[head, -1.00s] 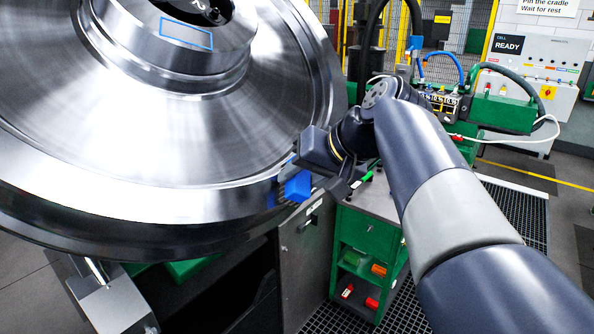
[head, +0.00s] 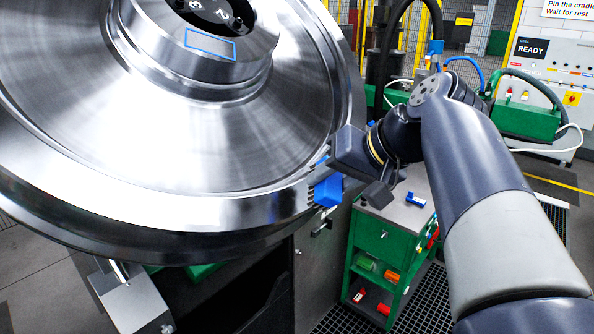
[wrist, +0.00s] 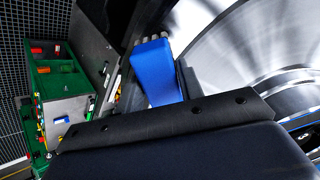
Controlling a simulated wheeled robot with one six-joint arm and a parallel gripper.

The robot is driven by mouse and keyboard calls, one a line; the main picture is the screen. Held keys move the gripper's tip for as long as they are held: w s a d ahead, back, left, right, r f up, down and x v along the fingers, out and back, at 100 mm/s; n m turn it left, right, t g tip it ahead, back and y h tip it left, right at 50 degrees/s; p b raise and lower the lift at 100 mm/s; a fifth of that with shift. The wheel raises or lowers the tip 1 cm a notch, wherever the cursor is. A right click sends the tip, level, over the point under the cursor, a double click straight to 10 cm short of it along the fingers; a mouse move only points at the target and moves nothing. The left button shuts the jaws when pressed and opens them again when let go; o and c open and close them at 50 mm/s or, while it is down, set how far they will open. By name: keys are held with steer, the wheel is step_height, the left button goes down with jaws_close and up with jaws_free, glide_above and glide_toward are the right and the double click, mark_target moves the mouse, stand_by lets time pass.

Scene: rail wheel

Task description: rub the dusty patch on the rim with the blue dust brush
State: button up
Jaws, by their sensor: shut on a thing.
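The large shiny steel wheel (head: 180,160) fills the left of the head view, with its rim facing my arm. My gripper (head: 345,180) is at the rim's right edge, shut on the blue dust brush (head: 328,190). The brush's blue body also shows in the wrist view (wrist: 155,72), with pale bristle tufts at its far end. In the head view dark bristles lie against or very near the rim; I cannot tell if they press on it. No dusty patch can be made out; the brush and gripper cover part of the rim.
A green tool cart (head: 385,245) with a grey top and small coloured items stands below my arm. A grey cabinet (head: 315,262) is beneath the rim. A white control panel (head: 548,75) and green machine parts (head: 525,118) are at the back right.

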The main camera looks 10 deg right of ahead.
steer(key=shift+s+d+r, duration=0.2)
steer(key=shift+s+r, duration=0.15)
steer(key=shift+p+v, duration=0.9)
steer(key=shift+v, duration=0.65)
